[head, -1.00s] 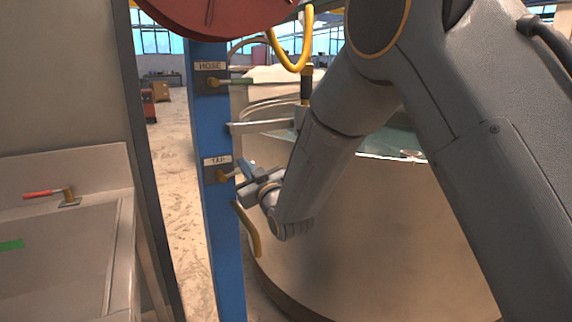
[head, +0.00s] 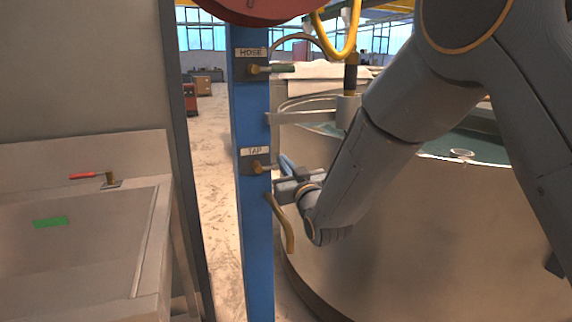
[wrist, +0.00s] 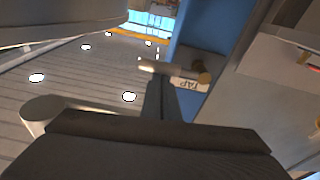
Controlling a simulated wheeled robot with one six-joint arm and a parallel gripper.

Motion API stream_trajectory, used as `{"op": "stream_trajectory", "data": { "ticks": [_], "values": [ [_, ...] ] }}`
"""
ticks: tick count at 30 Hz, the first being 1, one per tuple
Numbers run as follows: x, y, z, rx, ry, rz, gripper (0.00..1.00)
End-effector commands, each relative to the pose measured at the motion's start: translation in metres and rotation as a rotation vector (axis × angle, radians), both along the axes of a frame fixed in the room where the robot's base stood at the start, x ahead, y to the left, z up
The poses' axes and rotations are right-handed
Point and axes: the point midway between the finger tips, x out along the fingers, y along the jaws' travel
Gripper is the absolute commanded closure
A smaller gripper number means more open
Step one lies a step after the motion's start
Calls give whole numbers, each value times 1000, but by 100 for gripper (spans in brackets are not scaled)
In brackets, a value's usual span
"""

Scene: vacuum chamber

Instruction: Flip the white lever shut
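The white lever (wrist: 160,68) is a pale handle on a brass valve (wrist: 203,77) beside the TAP label. In the wrist view it lies across the tips of my gripper (wrist: 162,84). In the head view the brass TAP valve (head: 261,167) sits low on the blue post (head: 254,215), and its handle is mostly hidden by my gripper (head: 284,170). My gripper is just right of that valve. Its two fingers look close together. I cannot tell whether they touch the lever.
A sink (head: 80,235) with a red-handled tap (head: 88,176) stands at left. A large round tank (head: 420,225) fills the right. A yellow hose (head: 338,38) hangs above.

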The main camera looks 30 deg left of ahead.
Motion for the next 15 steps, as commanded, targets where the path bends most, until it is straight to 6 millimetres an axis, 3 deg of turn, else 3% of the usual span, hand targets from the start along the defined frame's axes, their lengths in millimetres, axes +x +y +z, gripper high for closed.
{"op": "stream_trajectory", "data": {
  "ticks": [8, 15],
  "values": [
    [1, -1, 0, -5, 5, -3, 100],
    [4, 2, 36, 0, 0, -5, 100]
  ]
}}
